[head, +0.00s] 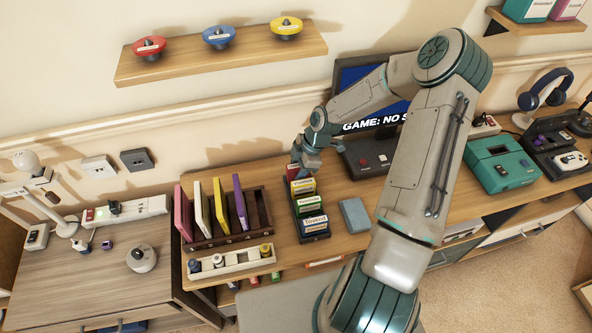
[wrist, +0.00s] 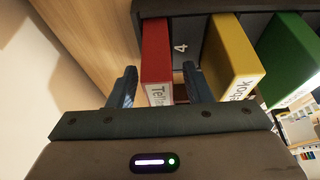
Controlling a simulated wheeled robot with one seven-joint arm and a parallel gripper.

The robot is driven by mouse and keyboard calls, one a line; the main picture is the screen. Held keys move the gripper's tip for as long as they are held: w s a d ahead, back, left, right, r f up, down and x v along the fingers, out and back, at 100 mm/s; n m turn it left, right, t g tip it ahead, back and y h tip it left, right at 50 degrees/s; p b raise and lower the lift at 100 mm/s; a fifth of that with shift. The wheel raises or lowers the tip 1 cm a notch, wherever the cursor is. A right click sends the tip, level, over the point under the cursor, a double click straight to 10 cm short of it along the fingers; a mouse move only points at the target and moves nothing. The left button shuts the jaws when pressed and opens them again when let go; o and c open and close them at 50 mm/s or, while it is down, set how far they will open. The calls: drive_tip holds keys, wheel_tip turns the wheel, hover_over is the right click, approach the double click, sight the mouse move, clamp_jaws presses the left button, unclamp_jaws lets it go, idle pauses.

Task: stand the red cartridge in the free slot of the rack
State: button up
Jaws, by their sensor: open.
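The red cartridge (wrist: 156,62) stands in the dark rack (wrist: 182,30), beside the slot area marked 4, with a yellow cartridge (wrist: 234,55) and a green cartridge (wrist: 288,60) further right. In the head view the rack (head: 316,237) stands on the wooden desk, and the red cartridge is mostly hidden by my gripper at its far end. My gripper (wrist: 157,88) is open, with one finger on each side of the red cartridge. A gap shows between the left finger and the cartridge; the right finger is close to its right side. I cannot tell whether it touches.
A dark wooden holder (head: 228,239) with several coloured cases stands left of the rack. A white tray (head: 232,263) of small bottles lies before it. A grey-blue box (head: 355,215) lies right of the rack. A monitor (head: 352,75) and a dark console (head: 369,160) stand behind my arm.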

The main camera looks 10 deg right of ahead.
drive_tip(key=v, duration=1.3)
drive_tip(key=shift+r+b, duration=0.25)
drive_tip(key=shift+b, duration=0.1)
